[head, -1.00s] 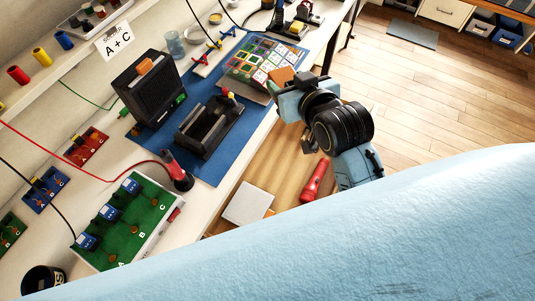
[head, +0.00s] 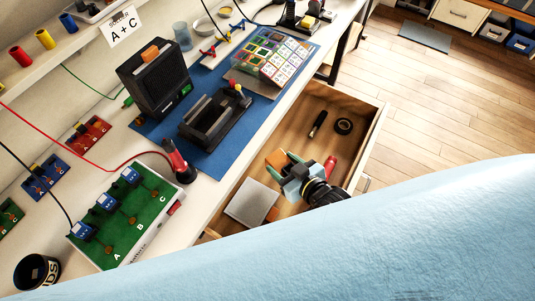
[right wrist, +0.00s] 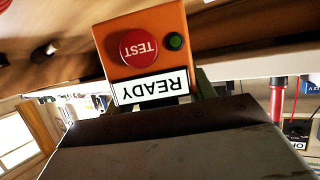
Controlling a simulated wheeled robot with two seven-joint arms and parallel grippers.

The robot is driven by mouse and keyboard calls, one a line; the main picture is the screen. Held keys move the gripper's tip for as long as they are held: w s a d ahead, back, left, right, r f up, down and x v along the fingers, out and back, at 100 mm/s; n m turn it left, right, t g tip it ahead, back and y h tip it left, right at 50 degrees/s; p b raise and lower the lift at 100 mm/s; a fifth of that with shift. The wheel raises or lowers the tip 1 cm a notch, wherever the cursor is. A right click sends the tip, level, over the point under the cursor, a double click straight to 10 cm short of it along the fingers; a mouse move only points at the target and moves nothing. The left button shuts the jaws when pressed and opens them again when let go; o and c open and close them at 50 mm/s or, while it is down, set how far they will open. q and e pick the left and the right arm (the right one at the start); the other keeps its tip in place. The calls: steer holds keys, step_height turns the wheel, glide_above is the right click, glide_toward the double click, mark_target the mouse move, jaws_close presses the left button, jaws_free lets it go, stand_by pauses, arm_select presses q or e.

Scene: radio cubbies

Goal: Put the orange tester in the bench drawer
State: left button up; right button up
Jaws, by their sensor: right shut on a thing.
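The orange tester (head: 276,159) is held at the tips of my right gripper (head: 288,168). In the right wrist view, the orange tester (right wrist: 190,45) shows a red TEST button, a small green button and a white READY label, upside down in the picture. The gripper is shut on it. The bench drawer (head: 377,118) is open, and the tester appears over or inside its left middle part. I cannot tell whether the tester touches the drawer floor. My left gripper is not in view.
In the drawer lie a grey box (head: 251,201), a partly hidden red flashlight (head: 330,165), a black marker (head: 318,123) and a black tape roll (head: 344,126). The drawer floor's upper part has bare room.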

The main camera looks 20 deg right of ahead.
mark_target(275, 160)
step_height(275, 160, down, 2)
steer(key=shift+f+b, duration=0.2)
steer(key=shift+b, duration=0.1)
steer(key=w, duration=0.1)
steer(key=w+a, duration=0.1)
steer(key=w, duration=0.1)
steer(key=shift+w+a, duration=0.1)
steer(key=shift+w, duration=0.15)
steer(key=x, duration=0.1)
steer(key=b+x, duration=0.1)
steer(key=x, duration=0.2)
steer(key=shift+w+a+r, duration=0.15)
steer(key=shift+w+r, duration=0.15)
steer(key=shift+w, duration=0.05)
steer(key=shift+f+b, duration=0.15)
steer(key=shift+b, duration=0.15)
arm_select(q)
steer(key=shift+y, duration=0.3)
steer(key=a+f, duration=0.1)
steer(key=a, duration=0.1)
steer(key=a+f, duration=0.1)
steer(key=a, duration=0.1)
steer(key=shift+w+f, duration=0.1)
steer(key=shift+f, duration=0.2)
arm_select(e)
steer(key=o, duration=1.1)
steer(key=shift+f, duration=0.1)
steer(key=shift+c, duration=0.2)
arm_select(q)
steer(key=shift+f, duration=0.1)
